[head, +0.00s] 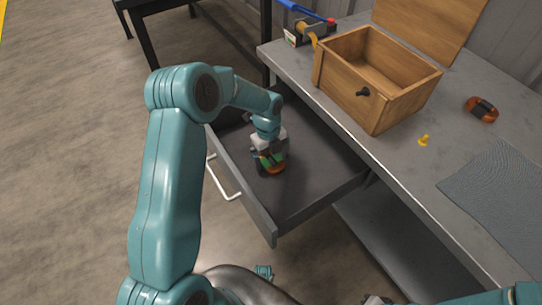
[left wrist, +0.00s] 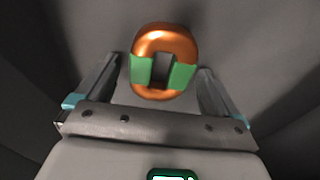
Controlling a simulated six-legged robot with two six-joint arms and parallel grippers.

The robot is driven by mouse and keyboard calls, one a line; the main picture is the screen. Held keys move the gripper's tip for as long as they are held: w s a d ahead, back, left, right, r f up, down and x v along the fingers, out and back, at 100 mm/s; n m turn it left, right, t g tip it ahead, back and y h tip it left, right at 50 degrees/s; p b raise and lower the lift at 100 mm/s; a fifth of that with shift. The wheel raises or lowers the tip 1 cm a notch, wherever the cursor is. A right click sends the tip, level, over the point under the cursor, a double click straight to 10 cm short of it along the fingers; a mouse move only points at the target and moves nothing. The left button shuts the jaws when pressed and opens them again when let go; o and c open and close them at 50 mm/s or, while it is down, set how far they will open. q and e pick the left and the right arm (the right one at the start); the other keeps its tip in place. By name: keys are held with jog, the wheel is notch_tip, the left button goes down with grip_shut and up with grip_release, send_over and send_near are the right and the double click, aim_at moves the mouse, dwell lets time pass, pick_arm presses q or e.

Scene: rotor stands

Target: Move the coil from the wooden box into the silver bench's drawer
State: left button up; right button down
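The coil (head: 272,165), copper with green wraps, lies in the silver bench's open drawer (head: 315,180). In the left wrist view the coil (left wrist: 163,35) shows between and just ahead of my left gripper's fingertips. My left gripper (head: 268,160) reaches down into the drawer over the coil. Its fingers (left wrist: 160,68) are open, with a gap on each side of the coil. The wooden box (head: 375,106) stands on the bench (head: 405,165) with its lid up, and the part of its inside that shows is empty. My right arm shows only at the bottom right edge; its gripper's state is unclear.
A second copper coil with a dark band (head: 481,109) and a yellow peg (head: 424,140) lie on the bench right of the box. A grey mat (head: 505,195) covers the bench's near right. Tools (head: 306,31) lie at the back. The drawer floor around the coil is mostly clear.

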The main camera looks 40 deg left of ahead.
aim_at(269, 160)
pick_arm(q)
jog(key=shift+r, duration=0.15)
notch_tip(269, 160, up, 12)
jog(key=a+p, duration=0.1)
jog(key=p, duration=0.1)
jog(key=shift+w+a, duration=0.15)
jog(key=shift+w, duration=0.1)
